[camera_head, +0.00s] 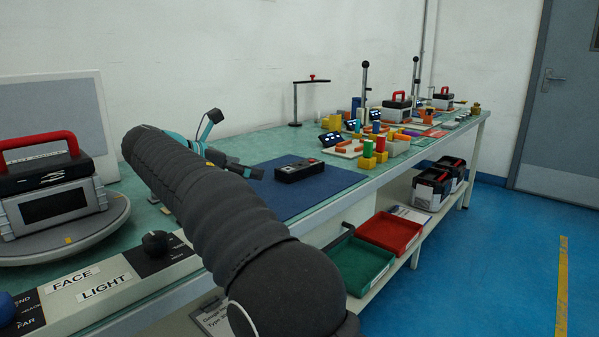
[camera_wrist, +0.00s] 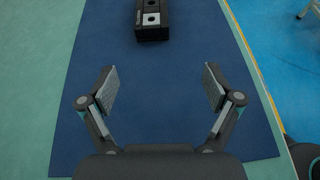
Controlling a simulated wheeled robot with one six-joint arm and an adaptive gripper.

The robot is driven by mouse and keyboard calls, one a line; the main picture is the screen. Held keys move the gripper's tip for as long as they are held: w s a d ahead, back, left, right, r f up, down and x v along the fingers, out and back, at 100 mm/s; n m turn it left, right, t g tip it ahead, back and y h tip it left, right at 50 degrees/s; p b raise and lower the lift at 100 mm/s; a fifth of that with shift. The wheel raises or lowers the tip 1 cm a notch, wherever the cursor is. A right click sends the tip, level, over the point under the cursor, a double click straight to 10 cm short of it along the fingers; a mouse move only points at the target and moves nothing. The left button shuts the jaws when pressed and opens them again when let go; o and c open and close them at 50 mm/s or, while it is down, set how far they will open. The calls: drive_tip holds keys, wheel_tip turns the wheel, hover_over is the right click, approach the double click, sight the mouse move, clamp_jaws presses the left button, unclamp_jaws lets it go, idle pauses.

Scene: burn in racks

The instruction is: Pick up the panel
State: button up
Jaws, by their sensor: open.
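In the wrist view the box (camera_wrist: 152,20) is at the top edge, partly cut off, ahead of my fingers. My gripper (camera_wrist: 160,88) is open and empty above the mat (camera_wrist: 160,120), with a clear gap to the box. In the head view my gripper (camera_head: 245,168) is left of the box, and my arm hides part of it.
A toolbox with a red handle (camera_head: 50,185) stands on a round turntable (camera_head: 95,228) at the left. Coloured blocks (camera_head: 370,150) and several stands fill the bench farther back. Red (camera_head: 390,232) and green (camera_head: 352,264) trays are on the lower shelf. The mat around the box is clear.

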sight(281, 172)
drive_tip(key=shift+w+a+f, duration=0.1)
drive_tip(key=shift+a, duration=0.25)
drive_tip(key=shift+w+d+f, duration=0.15)
drive_tip(key=shift+w+d, duration=0.05)
drive_tip(key=shift+w, duration=0.1)
drive_tip(key=b+x, duration=0.1)
drive_tip(key=x, duration=0.6)
drive_tip(key=shift+w+d, duration=0.1)
drive_tip(key=shift+d, duration=0.05)
drive_tip(key=shift+w+a+b+x, duration=0.15)
drive_tip(key=shift+b+x, duration=0.15)
drive_tip(key=shift+x, duration=1.05)
drive_tip(key=shift+w+a+b+x, duration=0.15)
drive_tip(key=shift+b+x, duration=0.15)
drive_tip(key=shift+x, duration=1.1)
drive_tip(key=c, duration=1.3)
drive_tip(key=shift+c, duration=0.6)
drive_tip(key=shift+r, duration=0.25)
